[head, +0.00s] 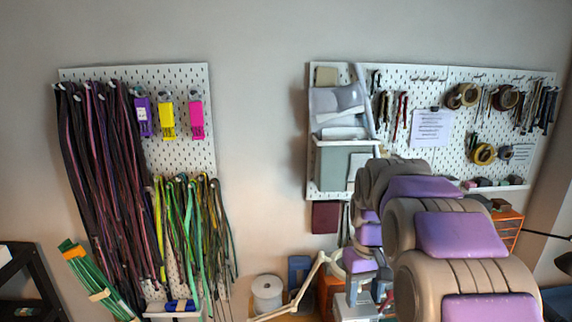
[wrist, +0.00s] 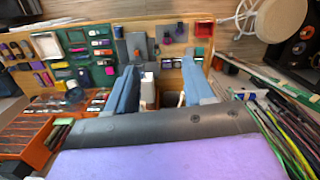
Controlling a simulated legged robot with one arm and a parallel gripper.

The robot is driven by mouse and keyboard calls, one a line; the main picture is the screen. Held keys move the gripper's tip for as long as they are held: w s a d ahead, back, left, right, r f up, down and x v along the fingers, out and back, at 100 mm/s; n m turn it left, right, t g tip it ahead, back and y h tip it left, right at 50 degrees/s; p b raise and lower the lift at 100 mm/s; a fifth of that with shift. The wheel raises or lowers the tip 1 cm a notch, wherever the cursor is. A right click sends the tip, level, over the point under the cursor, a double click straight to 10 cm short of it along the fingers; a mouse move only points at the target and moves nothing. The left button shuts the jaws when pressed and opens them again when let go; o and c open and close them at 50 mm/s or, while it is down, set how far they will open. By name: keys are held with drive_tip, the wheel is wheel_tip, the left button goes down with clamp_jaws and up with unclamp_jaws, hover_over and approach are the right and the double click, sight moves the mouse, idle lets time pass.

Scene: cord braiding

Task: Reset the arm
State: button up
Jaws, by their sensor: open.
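My gripper (wrist: 158,72) shows in the wrist view as two blue-grey fingers standing well apart. It is open, and I see nothing held between the fingers. It is over a wooden work surface (wrist: 170,38) with small tools and trays beyond the fingertips. In the head view my arm, tan with purple pads, reaches in from the lower right toward the pegboard wall. It hides part of the work area, and I cannot make out the fingers clearly there.
Bundles of cords (head: 105,170) hang on the left pegboard (head: 185,75). The right pegboard (head: 420,75) carries tools and tape rolls. A white spool (head: 267,293) and a jointed lamp arm (head: 305,285) stand below. An orange bin (wrist: 28,140) and loose cords (wrist: 285,125) flank my gripper.

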drive_tip(key=s+a+f+m+b, duration=0.1)
drive_tip(key=s+f+b, duration=0.5)
drive_tip(key=s, duration=1)
drive_tip(key=s+a+f+m+b, duration=0.1)
drive_tip(key=s+f+b, duration=0.4)
drive_tip(key=s+f, duration=0.8)
drive_tip(key=s, duration=0.4)
drive_tip(key=shift+a+g+b, duration=0.4)
